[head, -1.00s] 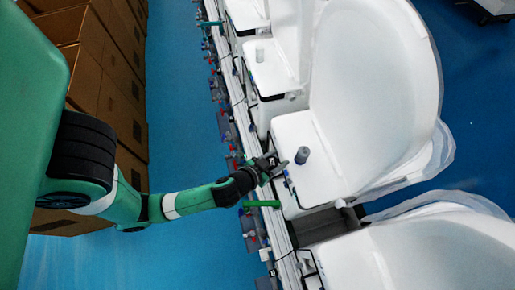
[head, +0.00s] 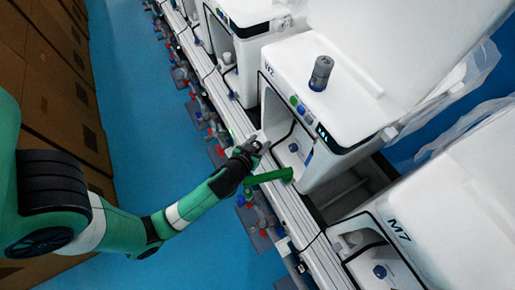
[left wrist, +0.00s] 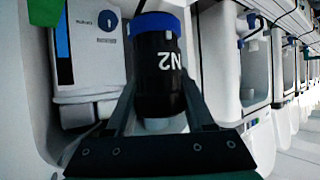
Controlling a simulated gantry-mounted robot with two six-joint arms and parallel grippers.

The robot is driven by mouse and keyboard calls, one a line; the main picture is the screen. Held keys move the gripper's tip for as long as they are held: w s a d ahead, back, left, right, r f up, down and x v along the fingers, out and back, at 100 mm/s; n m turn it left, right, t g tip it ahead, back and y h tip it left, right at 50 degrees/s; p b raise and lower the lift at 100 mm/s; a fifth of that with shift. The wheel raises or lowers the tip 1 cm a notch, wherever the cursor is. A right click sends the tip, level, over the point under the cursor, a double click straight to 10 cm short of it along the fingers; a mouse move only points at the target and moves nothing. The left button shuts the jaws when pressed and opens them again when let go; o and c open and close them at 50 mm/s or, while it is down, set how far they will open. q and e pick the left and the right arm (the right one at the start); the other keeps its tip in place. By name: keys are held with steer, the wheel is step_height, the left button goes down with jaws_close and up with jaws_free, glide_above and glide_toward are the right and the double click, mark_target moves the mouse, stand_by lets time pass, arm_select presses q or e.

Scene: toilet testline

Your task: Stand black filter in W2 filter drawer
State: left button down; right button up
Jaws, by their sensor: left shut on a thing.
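The black filter (left wrist: 158,72) is a black cylinder with a blue rim and white lettering, seen upside down in the left wrist view. My left gripper (left wrist: 160,110) is shut on it, one finger on each side. In the head view my left gripper (head: 262,143) is at the front of the open bay of the white unit marked W2 (head: 300,165); the filter cannot be made out clearly there. Inside the bay a white part with a blue knob (head: 293,147) shows. I cannot tell whether this is the filter drawer. My right gripper is out of view.
A grey cylinder with a blue base (head: 321,73) stands on top of the W2 unit. A green bar (head: 268,177) sticks out just below my gripper. Unit M7 (head: 395,250) stands at lower right. A pale rail (head: 285,215) runs along the unit fronts.

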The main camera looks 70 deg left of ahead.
arm_select(q)
steer(key=shift+s+f, duration=0.1)
steer(key=shift+f, duration=0.15)
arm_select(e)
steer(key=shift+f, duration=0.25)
arm_select(q)
steer(key=w+a+f+b, duration=0.2)
steer(key=a+f, duration=0.1)
steer(key=w+a+f+b, duration=0.1)
steer(key=a+f+b, duration=0.1)
steer(key=a+f, duration=0.1)
steer(key=w+a+f+b, duration=0.2)
steer(key=a+f+b, duration=0.1)
steer(key=a, duration=0.2)
steer(key=shift+w+a, duration=0.25)
steer(key=shift+w, duration=0.1)
steer(key=shift+w+a+f, duration=0.2)
steer(key=shift+a, duration=0.15)
steer(key=f+b, duration=0.1)
steer(key=f, duration=0.1)
steer(key=f+b, duration=0.2)
steer(key=shift+w+a, duration=0.1)
steer(key=shift+a, duration=0.1)
steer(key=shift+r, duration=0.2)
steer(key=shift+f, duration=0.1)
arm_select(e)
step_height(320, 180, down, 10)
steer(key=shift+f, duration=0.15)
